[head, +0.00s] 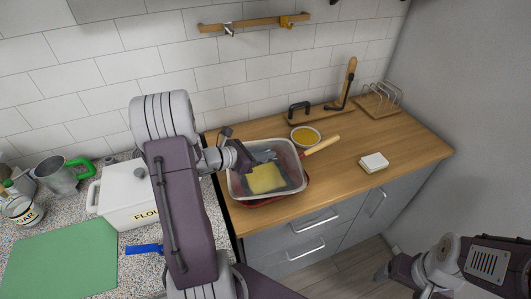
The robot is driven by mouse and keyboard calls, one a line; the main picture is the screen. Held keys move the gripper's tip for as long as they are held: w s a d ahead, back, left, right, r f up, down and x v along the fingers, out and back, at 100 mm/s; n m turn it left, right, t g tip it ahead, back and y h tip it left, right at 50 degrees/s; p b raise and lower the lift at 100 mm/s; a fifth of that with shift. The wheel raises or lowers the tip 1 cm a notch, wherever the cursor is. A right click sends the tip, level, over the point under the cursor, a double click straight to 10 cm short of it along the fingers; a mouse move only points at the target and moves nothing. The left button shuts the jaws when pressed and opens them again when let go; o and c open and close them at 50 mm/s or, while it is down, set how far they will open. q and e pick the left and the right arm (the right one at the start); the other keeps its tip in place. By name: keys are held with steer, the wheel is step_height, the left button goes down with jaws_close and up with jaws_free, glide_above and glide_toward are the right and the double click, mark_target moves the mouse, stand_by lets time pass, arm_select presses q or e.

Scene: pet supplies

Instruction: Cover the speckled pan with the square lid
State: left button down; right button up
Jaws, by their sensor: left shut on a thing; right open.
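A pan (305,188) with a red outer wall, a dark inside and a wooden handle (322,145) is on the wooden counter; its speckles are too small to tell. A yellow slab lies in its dark middle. A see-through square piece with a pale rim, apparently the square lid (236,187), lies over the pan in the picture; I cannot tell whether it touches. My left gripper (262,156) is shut at the far left part of this lid, its fingertips partly hard to make out. My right gripper (383,272) is open, low at the right, away from the counter.
A yellow-filled bowl (305,136) stands just behind the pan. A white block (374,163) lies to the right. A wire rack (382,98) and a black-handled item (300,109) are near the wall. A flour box (135,192) and green board (60,260) are left.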

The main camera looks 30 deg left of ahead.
arm_select(q)
steer(key=shift+f+b, duration=0.25)
steer(key=shift+b, duration=0.1)
steer(key=shift+s+d+f+b, duration=0.2)
steer(key=shift+f+b, duration=0.1)
steer(key=shift+f, duration=0.1)
stand_by(0.8)
steer(key=c, duration=1.3)
jaws_free()
steer(key=shift+c, duration=0.2)
steer(key=shift+a, duration=0.1)
steer(key=shift+w+r, duration=0.1)
steer(key=shift+w, duration=0.05)
steer(key=v, duration=0.9)
